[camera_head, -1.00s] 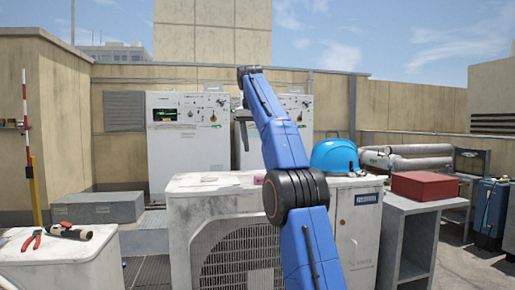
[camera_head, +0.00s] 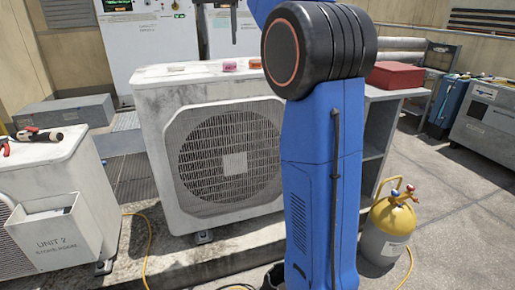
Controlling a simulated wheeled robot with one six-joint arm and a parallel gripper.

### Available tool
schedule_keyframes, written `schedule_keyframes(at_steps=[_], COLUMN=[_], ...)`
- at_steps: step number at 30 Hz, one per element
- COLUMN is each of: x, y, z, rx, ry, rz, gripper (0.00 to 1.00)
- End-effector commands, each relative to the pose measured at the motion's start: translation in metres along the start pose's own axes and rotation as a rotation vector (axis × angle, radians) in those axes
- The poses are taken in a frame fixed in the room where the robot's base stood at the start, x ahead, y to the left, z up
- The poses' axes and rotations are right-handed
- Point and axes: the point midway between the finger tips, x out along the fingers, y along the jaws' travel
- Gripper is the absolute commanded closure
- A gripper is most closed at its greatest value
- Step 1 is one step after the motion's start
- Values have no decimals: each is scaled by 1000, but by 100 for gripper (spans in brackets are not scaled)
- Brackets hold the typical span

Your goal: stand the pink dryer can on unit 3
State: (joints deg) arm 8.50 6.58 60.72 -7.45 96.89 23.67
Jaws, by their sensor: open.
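A small pink can (camera_head: 229,66), seemingly the pink dryer can, is on the top of the middle white condenser (camera_head: 150,100), near its back edge. It looks like it lies on its side, but it is small. The middle condenser has a large round fan grille and no readable number, so I cannot tell whether it is unit 3. My gripper (camera_head: 233,38) shows only as a thin dark part at the top edge, above and behind the pink can, apart from it. The rest of it is out of frame. No object shows in it.
An orange-red can (camera_head: 255,63) lies right of the pink one. A red box (camera_head: 396,75) is on a grey shelf. A yellow gas cylinder (camera_head: 386,232) and hose stand on the floor at right.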

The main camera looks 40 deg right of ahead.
Motion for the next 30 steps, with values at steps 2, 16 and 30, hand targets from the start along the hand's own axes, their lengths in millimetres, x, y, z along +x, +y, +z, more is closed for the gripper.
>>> schedule_keyframes(at_steps=[2, 16, 30], x=[1, 55, 167], y=[3, 30, 77], z=[26, 187, 370], rx=[-39, -258, -453], ry=[5, 38, 79], rz=[-13, -92, -166], gripper=[39, 39, 39])
